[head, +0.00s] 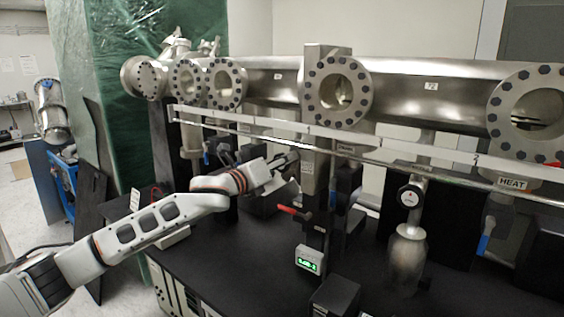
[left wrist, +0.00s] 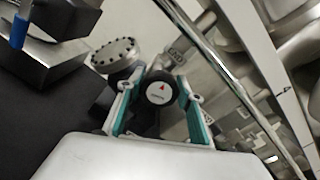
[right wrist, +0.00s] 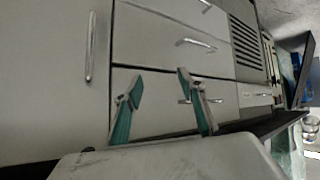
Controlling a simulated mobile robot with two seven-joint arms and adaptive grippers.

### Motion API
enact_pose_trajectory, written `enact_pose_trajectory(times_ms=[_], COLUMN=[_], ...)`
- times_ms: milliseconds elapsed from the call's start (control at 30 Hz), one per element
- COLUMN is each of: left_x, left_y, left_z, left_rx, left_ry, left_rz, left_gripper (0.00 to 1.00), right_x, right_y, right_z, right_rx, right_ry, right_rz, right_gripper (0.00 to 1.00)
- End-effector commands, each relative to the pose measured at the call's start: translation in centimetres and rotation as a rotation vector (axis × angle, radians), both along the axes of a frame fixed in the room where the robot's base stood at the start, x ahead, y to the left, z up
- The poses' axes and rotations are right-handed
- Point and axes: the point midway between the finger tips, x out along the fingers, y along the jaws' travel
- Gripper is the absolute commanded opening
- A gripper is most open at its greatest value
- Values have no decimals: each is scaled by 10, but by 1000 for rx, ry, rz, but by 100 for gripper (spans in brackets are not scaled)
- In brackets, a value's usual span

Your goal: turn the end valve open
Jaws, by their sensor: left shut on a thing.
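In the left wrist view, the end valve's round black knob (left wrist: 158,92) has a white face with a red arrow mark. It sits between the teal-padded fingers of my left gripper (left wrist: 160,100), which is shut on it. In the head view my left gripper (head: 288,160) reaches in under the long steel manifold, and the knob it holds is hidden there. My right gripper (right wrist: 158,86) shows only in the right wrist view, open and empty in front of grey cabinet drawers.
A similar knob (head: 410,196) sits above a steel cylinder (head: 406,258) to the right. The steel manifold (head: 430,92) and a long rail (head: 330,141) run above the black bench (head: 222,262). A red-handled lever (head: 293,211) and a green-lit display box (head: 309,260) stand near my left gripper.

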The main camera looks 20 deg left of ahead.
Motion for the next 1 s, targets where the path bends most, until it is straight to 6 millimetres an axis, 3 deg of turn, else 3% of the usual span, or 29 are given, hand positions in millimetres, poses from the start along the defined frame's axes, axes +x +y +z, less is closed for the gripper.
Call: enact_pose_trajectory(times_ms=[1000], left_x=[1], left_y=[1], left_z=[-4], left_rx=[-911], left_ry=[332], left_rz=[-1], left_gripper=[14], right_x=[1], right_y=[1], right_z=[1], right_rx=[5], right_ry=[-1], right_rz=[-7], right_gripper=[40])
